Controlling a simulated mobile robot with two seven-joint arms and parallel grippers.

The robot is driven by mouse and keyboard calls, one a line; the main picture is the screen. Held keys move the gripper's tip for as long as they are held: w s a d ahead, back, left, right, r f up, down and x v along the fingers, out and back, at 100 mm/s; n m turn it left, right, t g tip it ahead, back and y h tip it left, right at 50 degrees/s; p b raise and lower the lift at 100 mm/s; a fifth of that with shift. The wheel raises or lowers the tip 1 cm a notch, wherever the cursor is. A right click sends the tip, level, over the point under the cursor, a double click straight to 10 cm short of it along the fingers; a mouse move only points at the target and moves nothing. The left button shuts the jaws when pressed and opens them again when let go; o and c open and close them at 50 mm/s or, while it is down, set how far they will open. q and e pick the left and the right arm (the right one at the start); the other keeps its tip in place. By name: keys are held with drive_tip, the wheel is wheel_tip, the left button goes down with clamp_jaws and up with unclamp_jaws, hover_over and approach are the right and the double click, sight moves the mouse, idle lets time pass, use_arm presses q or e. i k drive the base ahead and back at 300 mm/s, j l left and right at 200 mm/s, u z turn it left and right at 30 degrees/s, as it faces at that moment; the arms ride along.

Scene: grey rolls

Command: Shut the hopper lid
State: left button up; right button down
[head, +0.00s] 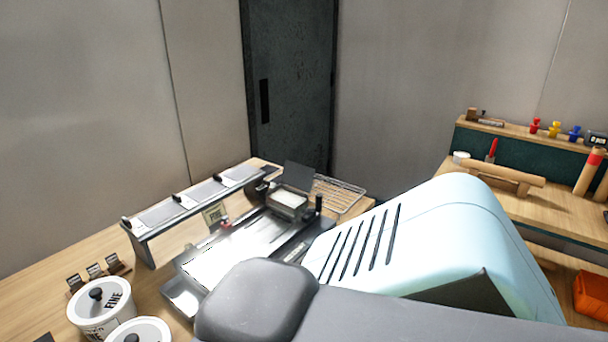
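The hopper (287,213) is a small dark box on the machine at the back of the wooden table, with pale material showing in its open top. A dark flat lid (299,176) stands raised at the hopper's back edge, so the hopper is open. Neither gripper shows in the head view. A large grey link of my arm crosses the bottom of the picture and hides the front of the table.
The machine has a bright flat bed (225,258). White lidded tubs (101,310) stand front left. A second bench (520,200) holds a wooden roller and tools.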

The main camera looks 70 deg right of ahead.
sight(294, 175)
drive_tip(key=k+l, duration=0.15)
drive_tip(key=l, duration=0.35)
drive_tip(key=k+l, duration=0.15)
drive_tip(key=l, duration=0.4)
drive_tip(key=k+l, duration=0.1)
drive_tip(key=l, duration=0.4)
drive_tip(key=k+l, duration=0.15)
drive_tip(key=l, duration=0.4)
drive_tip(key=k+l, duration=0.15)
drive_tip(key=l, duration=0.35)
drive_tip(key=k+l, duration=0.15)
drive_tip(key=l, duration=0.4)
drive_tip(key=k+l, duration=0.1)
drive_tip(key=l, duration=0.4)
drive_tip(key=k+l, duration=0.15)
drive_tip(key=l, duration=0.4)
